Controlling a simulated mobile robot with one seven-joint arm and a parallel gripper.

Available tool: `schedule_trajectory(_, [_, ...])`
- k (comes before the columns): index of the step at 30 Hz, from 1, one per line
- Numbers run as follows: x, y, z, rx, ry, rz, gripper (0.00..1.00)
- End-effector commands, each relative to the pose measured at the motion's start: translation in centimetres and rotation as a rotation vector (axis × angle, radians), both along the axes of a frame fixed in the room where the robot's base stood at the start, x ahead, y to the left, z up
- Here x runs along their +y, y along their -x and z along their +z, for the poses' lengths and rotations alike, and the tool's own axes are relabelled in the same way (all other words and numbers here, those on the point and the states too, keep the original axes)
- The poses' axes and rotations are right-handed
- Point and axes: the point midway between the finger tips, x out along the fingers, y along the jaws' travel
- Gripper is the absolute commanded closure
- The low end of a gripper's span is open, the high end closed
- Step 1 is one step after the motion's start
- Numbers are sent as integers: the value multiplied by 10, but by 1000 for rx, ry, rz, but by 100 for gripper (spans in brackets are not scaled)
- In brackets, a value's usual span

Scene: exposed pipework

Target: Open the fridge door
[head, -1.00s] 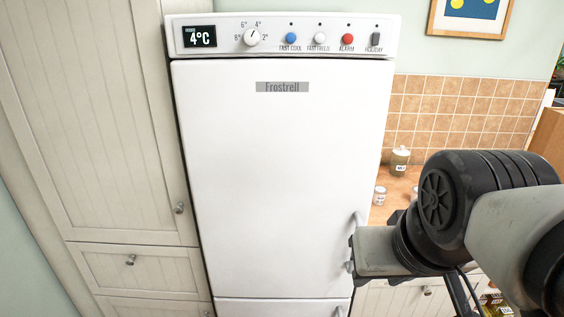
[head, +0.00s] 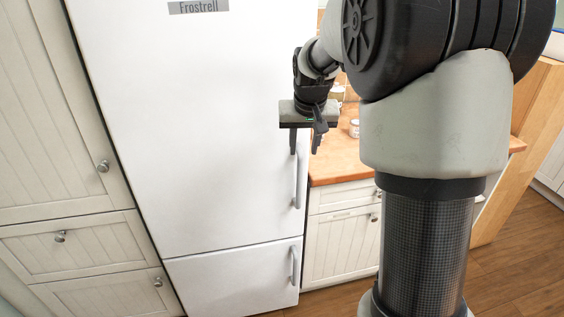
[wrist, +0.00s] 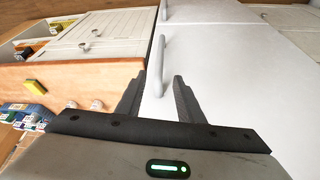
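The white Frostrell fridge has a large upper door (head: 190,120) that looks shut, with a vertical grey bar handle (head: 299,182) near its right edge. My gripper (head: 304,152) is open and empty, pointing down at the top part of that handle. In the wrist view my gripper (wrist: 158,88) has its two dark fingers apart. The handle (wrist: 160,60) runs up from the gap between them, with one finger to each side. I cannot tell whether it is within the fingers' reach or just beyond the tips. No contact shows.
A lower fridge door (head: 230,280) with its own handle (head: 293,265) is below. Pale cabinets (head: 60,100) stand close on the left. A wooden counter (head: 340,160) with jars is on the right, behind my arm. Wooden floor (head: 510,280) shows at the lower right.

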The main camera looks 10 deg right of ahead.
Motion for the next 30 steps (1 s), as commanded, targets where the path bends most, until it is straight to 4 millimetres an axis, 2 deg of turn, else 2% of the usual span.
schedule_trajectory(5, [-2, -7, -20, 4, 0, -1, 66])
schedule_trajectory(21, [-10, -49, -127, 5, 0, 0, 66])
schedule_trajectory(26, [-12, -59, -147, 4, -1, -1, 66])
schedule_trajectory(30, [-13, -63, -157, 3, -1, -1, 66])
